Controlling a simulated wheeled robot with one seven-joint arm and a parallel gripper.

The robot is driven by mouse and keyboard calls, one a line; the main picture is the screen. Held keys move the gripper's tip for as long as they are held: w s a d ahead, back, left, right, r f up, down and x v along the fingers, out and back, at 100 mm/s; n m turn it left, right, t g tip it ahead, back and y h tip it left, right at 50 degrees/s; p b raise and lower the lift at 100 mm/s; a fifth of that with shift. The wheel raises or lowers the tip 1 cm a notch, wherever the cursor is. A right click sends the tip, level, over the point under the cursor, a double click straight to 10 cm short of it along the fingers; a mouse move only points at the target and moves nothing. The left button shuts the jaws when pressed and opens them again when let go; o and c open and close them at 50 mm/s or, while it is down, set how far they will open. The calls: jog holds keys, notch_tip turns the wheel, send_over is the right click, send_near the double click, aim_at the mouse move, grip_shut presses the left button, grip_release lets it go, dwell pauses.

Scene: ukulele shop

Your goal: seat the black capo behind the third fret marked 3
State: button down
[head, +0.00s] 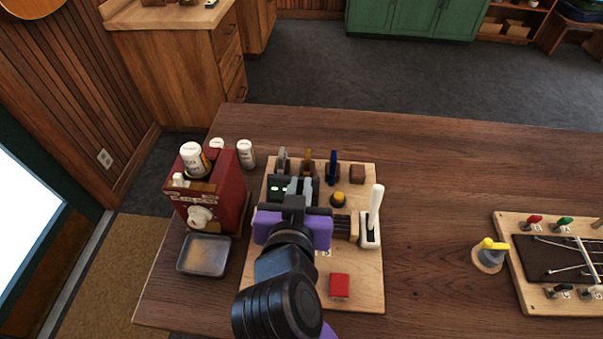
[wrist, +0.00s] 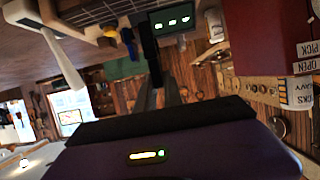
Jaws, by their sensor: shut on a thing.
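My gripper (head: 294,186), with purple sides, is above the board at the left of the table and points away from the head camera. In the wrist view a slim black piece, seemingly the black capo (wrist: 149,48), is at the tips of the grey fingers (wrist: 158,95), which are shut on it. In the head view I cannot make this piece out clearly. A short striped neck piece (head: 343,227) shows right of my gripper; the rest of it is hidden behind my arm. I cannot read a fret marked 3 there.
Grey (head: 282,160), brown (head: 307,162) and blue (head: 333,167) capos stand along the board's back. A white lever (head: 375,210) and red button (head: 340,285) are at the right and front. A red box (head: 212,190) stands left. The table's middle is clear.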

jog(key=shift+f+b, duration=2.35)
jog(key=shift+f, duration=0.55)
jog(key=shift+s+f+b, duration=0.15)
jog(key=shift+f+b, duration=0.15)
jog(key=shift+f, duration=0.3)
jog(key=c, duration=1.9)
grip_release()
jog(key=shift+o, duration=0.7)
jog(key=shift+s+r, duration=0.25)
jog(key=shift+s, duration=0.15)
jog(key=p+v, duration=0.4)
jog(key=v, duration=0.6)
